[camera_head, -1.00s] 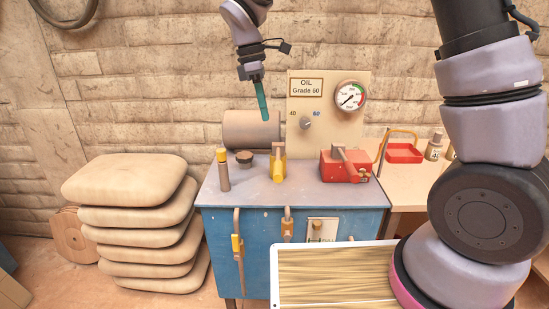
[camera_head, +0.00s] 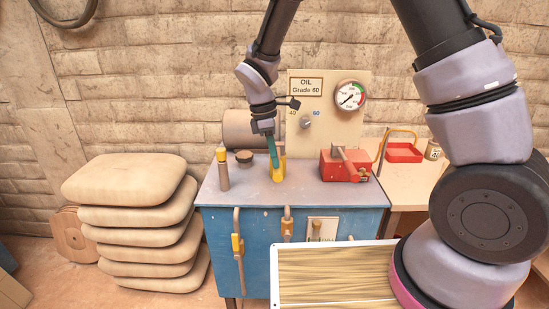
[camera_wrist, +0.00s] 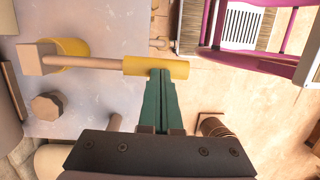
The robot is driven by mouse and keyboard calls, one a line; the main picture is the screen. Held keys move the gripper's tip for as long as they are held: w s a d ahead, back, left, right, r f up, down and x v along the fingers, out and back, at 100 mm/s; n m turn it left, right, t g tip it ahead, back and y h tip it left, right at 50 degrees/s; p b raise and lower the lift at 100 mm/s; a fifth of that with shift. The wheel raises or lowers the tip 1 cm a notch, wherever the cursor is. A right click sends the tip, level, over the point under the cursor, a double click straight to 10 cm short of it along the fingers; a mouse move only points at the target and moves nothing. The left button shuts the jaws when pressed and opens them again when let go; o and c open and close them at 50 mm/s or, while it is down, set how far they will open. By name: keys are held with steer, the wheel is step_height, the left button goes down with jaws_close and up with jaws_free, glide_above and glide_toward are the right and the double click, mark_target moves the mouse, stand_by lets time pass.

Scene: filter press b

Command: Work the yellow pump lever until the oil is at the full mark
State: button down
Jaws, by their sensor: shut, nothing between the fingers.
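The pump lever is a tan rod with a yellow grip (camera_head: 277,174), in the middle of the blue cabinet's top (camera_head: 310,192), pointing towards me. In the wrist view the yellow grip (camera_wrist: 157,67) is at the rod's right end; a tan block and yellow post are at its left end. My gripper (camera_head: 274,164) has green fingers, shut and empty, angled down at the lever. In the wrist view the fingertips (camera_wrist: 161,74) overlap the grip's lower edge; I cannot tell whether they touch. A white plate (camera_head: 331,230), too small to read, is on the cabinet front.
A tan post with a yellow top (camera_head: 222,172) and a dark cap (camera_head: 244,157) stand left of the lever. A red unit (camera_head: 340,166) stands right. An oil panel (camera_head: 305,142) with a dial gauge (camera_head: 350,96) rises behind. Stacked sacks (camera_head: 130,215) are at the left.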

steer(key=a+x, duration=0.1)
steer(key=x, duration=0.7)
steer(key=shift+s+a+f, duration=0.15)
steer(key=shift+s+f, duration=0.25)
steer(key=shift+f, duration=0.1)
steer(key=s+a+r, duration=0.1)
steer(key=s+r, duration=0.1)
steer(key=r, duration=0.5)
steer(key=s+a+r, duration=0.2)
steer(key=r, duration=0.4)
steer(key=shift+r, duration=0.4)
